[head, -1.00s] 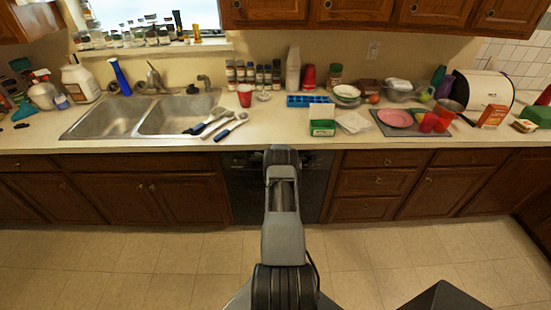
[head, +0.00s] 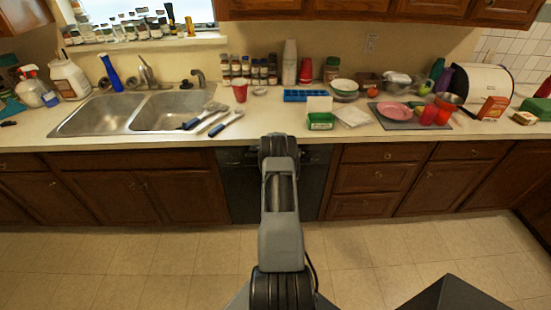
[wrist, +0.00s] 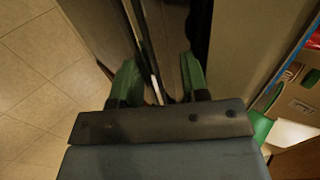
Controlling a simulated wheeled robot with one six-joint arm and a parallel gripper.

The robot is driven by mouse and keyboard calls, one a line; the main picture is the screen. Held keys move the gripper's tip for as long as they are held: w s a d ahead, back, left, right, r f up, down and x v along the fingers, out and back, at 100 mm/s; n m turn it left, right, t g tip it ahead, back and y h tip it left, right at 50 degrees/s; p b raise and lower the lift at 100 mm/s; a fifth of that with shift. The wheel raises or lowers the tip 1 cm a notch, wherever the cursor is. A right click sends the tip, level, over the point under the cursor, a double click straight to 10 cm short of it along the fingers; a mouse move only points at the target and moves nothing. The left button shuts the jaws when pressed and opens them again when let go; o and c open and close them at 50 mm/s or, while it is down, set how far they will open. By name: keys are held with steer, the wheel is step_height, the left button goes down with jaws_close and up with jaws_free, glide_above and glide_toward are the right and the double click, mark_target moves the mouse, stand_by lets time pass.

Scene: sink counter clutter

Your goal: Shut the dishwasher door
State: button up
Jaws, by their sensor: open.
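The black dishwasher door (head: 238,185) is in the head view, below the counter between the wooden cabinets. It looks upright, roughly in line with the cabinet fronts; my arm covers its middle. I cannot tell whether a small gap is left at its top. My gripper (wrist: 159,80) shows in the wrist view with two green fingertips apart. A dark, shiny panel with a thin bright edge lies beyond and between the fingertips. Contact with it cannot be made out. In the head view my gripper is hidden behind my arm.
The counter (head: 270,128) above holds a sink (head: 135,112), brushes, a green box (head: 320,121), a pink plate (head: 394,110) and red cups. Drawers (head: 372,178) stand right of the dishwasher. The tiled floor (head: 130,265) in front is clear.

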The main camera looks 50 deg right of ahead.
steer(key=b+v, duration=0.4)
steer(key=v, duration=0.8)
steer(key=shift+s+a+b, duration=0.3)
steer(key=shift+s+b, duration=0.05)
steer(key=shift+b, duration=0.05)
steer(key=shift+r, duration=0.1)
